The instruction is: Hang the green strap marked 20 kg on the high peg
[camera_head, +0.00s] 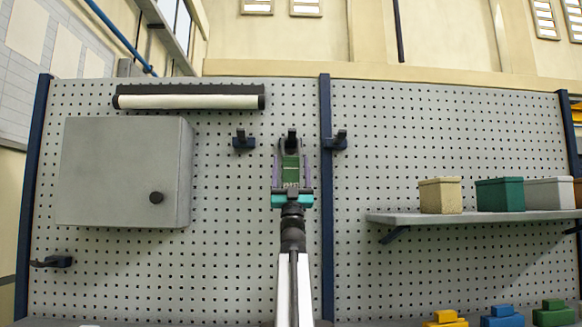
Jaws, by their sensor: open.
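The green strap (290,171) is upright at the middle of the pegboard, directly below a dark peg (292,136). Its top meets this peg in the picture and it appears to hang there; the exact contact is too small to tell. Pale marks show near its lower end but I cannot read them. My gripper (292,162) is open, with one finger on each side of the strap and gaps between. The gripper body hides the strap's bottom end.
Similar pegs stand left (243,141) and right (338,141) of the gripper, with a low peg (52,262) far left. A grey cabinet (120,170) and a shelf (470,217) with boxes flank the arm. A lamp (190,97) is above. Coloured blocks sit lower right.

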